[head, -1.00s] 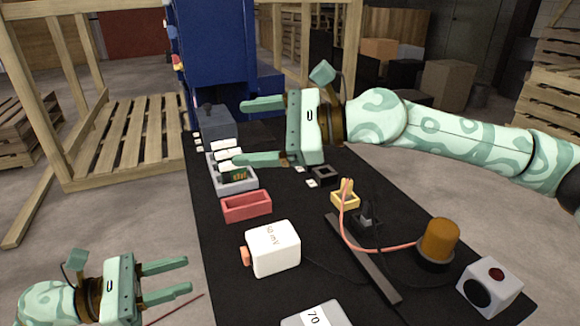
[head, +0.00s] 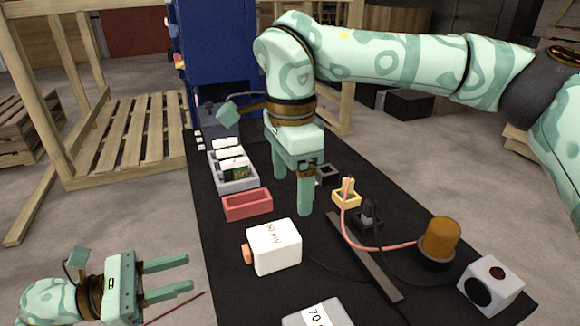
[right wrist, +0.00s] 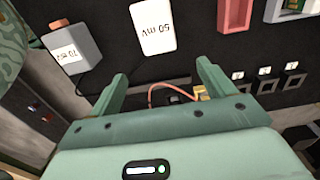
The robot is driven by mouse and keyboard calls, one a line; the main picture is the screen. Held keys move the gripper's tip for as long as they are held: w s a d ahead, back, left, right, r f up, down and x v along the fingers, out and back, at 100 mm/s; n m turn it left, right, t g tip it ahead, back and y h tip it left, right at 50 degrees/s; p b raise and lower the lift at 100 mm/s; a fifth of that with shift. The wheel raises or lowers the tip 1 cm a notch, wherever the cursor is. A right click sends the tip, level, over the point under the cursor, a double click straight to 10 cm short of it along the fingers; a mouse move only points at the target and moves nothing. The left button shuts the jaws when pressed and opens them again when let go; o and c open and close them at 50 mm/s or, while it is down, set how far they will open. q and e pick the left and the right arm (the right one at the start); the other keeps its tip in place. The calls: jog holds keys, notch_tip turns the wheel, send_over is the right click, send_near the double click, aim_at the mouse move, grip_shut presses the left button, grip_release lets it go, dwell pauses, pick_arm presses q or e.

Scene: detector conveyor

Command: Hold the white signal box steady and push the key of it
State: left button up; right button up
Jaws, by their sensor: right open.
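The white signal box (head: 275,252), marked "50 mV", stands on the black table mat, with its orange key (head: 249,253) sticking out of its left side. It also shows in the right wrist view (right wrist: 153,27), where no key is visible. My right gripper (head: 292,195) is open, empty and points down, above the mat and behind the white box. In the right wrist view its fingers (right wrist: 162,72) are apart and the box lies beyond their tips. My left gripper (head: 190,273) is open and empty, left of the table and apart from the box.
A grey box (head: 318,313) marked "70" stands near the front edge. A red tray (head: 246,205) and a grey tray (head: 233,184) with cards lie behind the white box. A dark bar (head: 365,262), an amber lamp (head: 438,240) and a white box with a red button (head: 490,285) are at right.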

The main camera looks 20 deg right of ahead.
aim_at(291, 241)
notch_tip(291, 241, down, 14)
dwell(0.3)
jog(key=c, duration=1.2)
pick_arm(q)
grip_shut()
pick_arm(e)
jog(key=shift+c, duration=0.2)
pick_arm(q)
jog(key=shift+f, duration=0.1)
dwell(0.4)
